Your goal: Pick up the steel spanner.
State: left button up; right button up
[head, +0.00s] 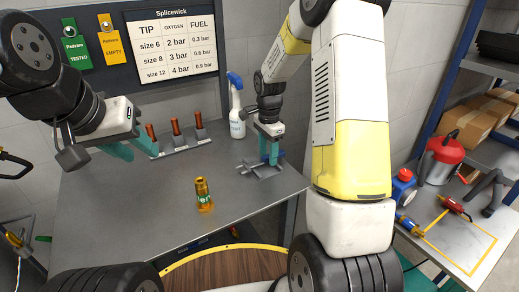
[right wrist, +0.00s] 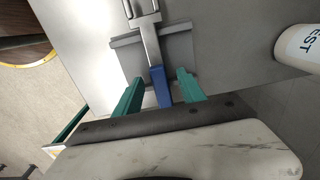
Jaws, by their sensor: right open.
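The steel spanner (right wrist: 150,45) has a grey metal shaft and a blue grip (right wrist: 161,88). It lies on a grey holder (right wrist: 185,47) on the bench. In the head view the holder (head: 265,173) is at the bench's right, with the spanner partly hidden by my right gripper (head: 269,152). My right gripper is open above it, pointing down. In the right wrist view its teal fingers (right wrist: 160,93) flank the blue grip, apart from it. My left gripper (head: 132,150) has its teal fingers spread and empty at the bench's left.
A rack with several copper-coloured nozzles (head: 175,130) stands at the back of the bench. A white spray bottle (head: 236,110) stands behind the holder. A brass part with a green band (head: 203,194) stands mid-bench. The grey bench (head: 130,210) is clear at front left.

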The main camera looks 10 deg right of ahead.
jog(key=shift+c, duration=0.5)
grip_shut()
dwell(0.8)
